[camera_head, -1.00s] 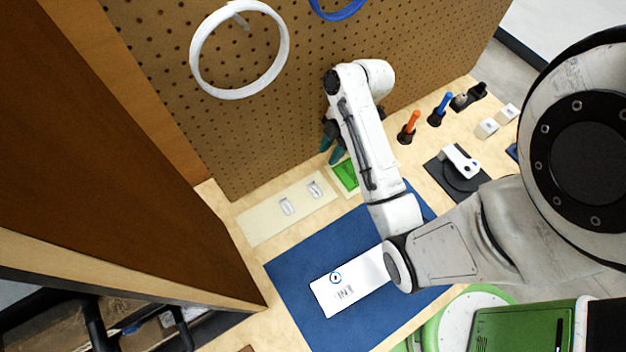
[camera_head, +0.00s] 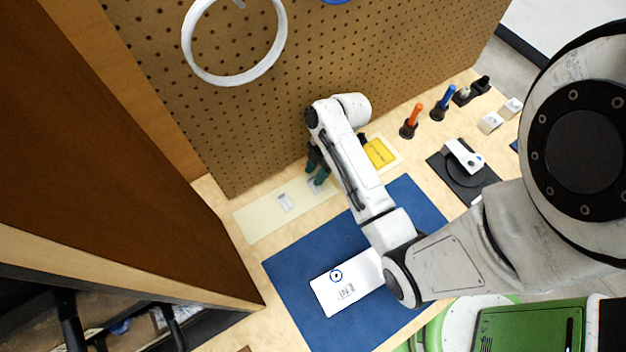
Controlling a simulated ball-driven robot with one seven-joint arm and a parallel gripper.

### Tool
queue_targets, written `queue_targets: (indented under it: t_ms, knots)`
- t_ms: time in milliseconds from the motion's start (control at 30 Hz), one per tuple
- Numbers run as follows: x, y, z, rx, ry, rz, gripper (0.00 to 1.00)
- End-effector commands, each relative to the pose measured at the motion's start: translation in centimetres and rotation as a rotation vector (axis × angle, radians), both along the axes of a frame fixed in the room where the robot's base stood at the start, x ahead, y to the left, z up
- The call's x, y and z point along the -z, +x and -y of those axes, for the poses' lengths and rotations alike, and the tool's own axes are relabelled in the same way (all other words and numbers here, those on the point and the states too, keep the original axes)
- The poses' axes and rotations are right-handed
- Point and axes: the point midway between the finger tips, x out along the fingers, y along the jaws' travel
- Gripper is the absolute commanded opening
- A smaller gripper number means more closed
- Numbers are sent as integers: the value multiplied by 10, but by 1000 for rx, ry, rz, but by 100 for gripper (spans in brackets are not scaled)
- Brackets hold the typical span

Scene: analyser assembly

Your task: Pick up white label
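Two small whitish labels lie on a pale backing strip (camera_head: 252,222) behind the blue mat. The left label (camera_head: 285,202) is in clear view. The right label (camera_head: 314,187) is partly covered by my gripper (camera_head: 316,175). My gripper points down over the right end of the strip, at or just above the right label. Its two dark fingers look apart, with nothing seen between them. Whether they touch the label cannot be told.
A white device (camera_head: 347,283) with a blue ring lies on the blue mat (camera_head: 300,265). A yellow label (camera_head: 380,153) is right of my arm. Screwdrivers, orange (camera_head: 415,115) and blue (camera_head: 445,98), stand further right. A pegboard (camera_head: 330,75) rises close behind the strip.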

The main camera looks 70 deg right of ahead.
Motion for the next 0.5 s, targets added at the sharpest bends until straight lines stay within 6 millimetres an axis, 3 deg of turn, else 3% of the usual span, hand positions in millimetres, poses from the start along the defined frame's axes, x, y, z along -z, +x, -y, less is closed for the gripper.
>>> queue_targets:
  t_ms: [200, 500]
  knots:
    - [1, 0, 0, 0, 0, 0, 32]
    - [0, 0, 0, 0, 1, -1, 3]
